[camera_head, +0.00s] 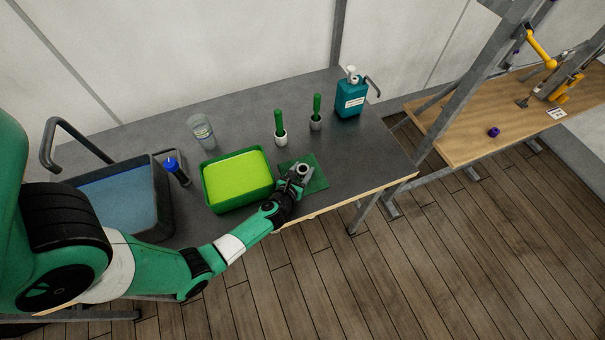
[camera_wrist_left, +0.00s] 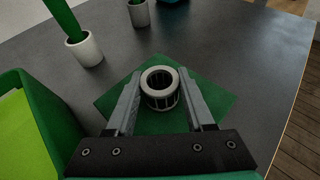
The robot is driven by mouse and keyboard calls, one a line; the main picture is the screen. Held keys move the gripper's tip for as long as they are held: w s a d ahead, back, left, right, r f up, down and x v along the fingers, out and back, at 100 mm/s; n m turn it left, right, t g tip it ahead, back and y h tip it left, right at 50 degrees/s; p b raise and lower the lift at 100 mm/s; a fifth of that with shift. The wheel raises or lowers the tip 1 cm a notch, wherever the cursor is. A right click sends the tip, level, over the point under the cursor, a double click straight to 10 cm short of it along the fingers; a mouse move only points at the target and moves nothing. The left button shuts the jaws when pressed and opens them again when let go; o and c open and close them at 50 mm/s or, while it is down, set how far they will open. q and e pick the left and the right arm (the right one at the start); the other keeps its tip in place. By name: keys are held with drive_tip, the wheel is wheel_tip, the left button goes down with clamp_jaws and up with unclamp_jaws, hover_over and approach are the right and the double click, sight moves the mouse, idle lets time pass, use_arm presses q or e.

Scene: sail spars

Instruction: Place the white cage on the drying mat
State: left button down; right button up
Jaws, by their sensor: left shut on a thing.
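The white cage (camera_wrist_left: 160,84) is a short, hollow ring with slotted sides. My left gripper (camera_wrist_left: 158,92) is shut on it, one finger on each side, and the cage stands upright with its open top showing. The green drying mat (camera_wrist_left: 221,101) lies flat under the cage and the fingers. In the head view, my left gripper (camera_head: 299,172) is over the mat (camera_head: 319,181), near the table's front edge, with the pale cage (camera_head: 303,168) at its tip. I cannot tell whether the cage touches the mat. My right gripper is not in view.
A green tray with lime contents (camera_head: 208,190) stands left of the mat. Two green-handled brushes in white and grey cups (camera_head: 281,138) and a teal bottle (camera_head: 350,98) stand behind. A sink basin (camera_head: 165,205) is at left. The table right of the mat is clear.

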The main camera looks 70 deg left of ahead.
use_arm(q)
drive_tip(key=shift+f, duration=0.3)
drive_tip(key=c, duration=0.5)
unclamp_jaws()
drive_tip(key=shift+c, duration=0.2)
drive_tip(key=shift+r, duration=0.1)
drive_tip(key=shift+s+d+r+p, duration=0.1)
drive_tip(key=shift+d+r+p, duration=0.1)
drive_tip(key=shift+p, duration=0.15)
drive_tip(key=p+v, duration=0.2)
drive_tip(key=v, duration=0.8)
drive_tip(key=shift+s+d, duration=0.15)
drive_tip(key=shift+d, duration=0.05)
drive_tip(key=shift+s+d+r, duration=0.2)
drive_tip(key=shift+s+d, duration=0.15)
drive_tip(key=shift+s, duration=0.05)
